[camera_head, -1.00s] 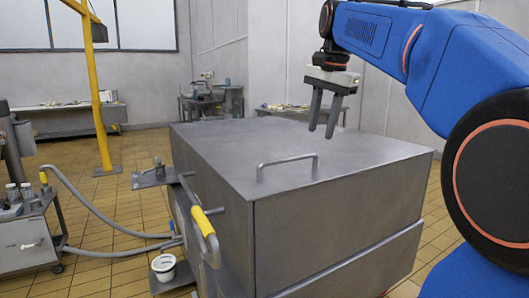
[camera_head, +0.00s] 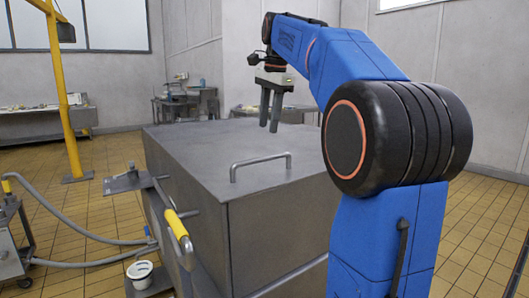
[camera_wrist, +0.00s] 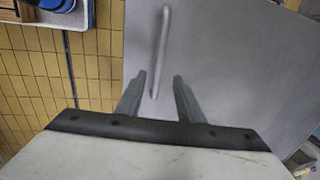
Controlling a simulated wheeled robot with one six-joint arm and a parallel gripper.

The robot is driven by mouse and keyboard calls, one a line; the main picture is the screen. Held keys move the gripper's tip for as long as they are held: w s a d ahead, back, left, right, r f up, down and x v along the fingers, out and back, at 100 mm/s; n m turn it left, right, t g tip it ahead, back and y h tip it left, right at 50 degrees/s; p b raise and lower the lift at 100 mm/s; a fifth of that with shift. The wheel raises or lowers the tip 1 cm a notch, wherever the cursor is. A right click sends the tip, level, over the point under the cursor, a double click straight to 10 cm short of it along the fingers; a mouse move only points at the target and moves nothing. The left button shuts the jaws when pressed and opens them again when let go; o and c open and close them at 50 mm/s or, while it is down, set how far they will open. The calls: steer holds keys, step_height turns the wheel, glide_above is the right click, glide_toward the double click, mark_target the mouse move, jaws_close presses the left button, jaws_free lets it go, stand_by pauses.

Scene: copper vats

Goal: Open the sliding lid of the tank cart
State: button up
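The tank cart (camera_head: 275,230) is a big grey metal box in front of me. Its flat grey lid (camera_head: 200,145) covers the top, and no opening shows. A bar handle (camera_head: 262,158) stands on the lid near its front edge. My gripper (camera_head: 268,126) is open and empty, pointing down above the lid, behind the handle in the head view. In the wrist view the handle (camera_wrist: 161,45) lies beyond the fingertips (camera_wrist: 160,78), its near end lined up between them. The fingers do not appear to touch it.
A yellow-gripped lever (camera_head: 178,224) sticks out at the cart's left side. A white bucket (camera_head: 140,272) stands below it, near a grey hose (camera_head: 90,238). A yellow post (camera_head: 65,110) stands at the left. Tiled floor (camera_head: 475,235) is clear at right.

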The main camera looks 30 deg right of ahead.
steer(key=f, duration=0.3)
steer(key=w+f, duration=0.1)
steer(key=f, duration=0.3)
steer(key=w+f, duration=0.1)
steer(key=f, duration=0.2)
steer(key=shift+f, duration=0.25)
steer(key=shift+c, duration=0.7)
jaws_close()
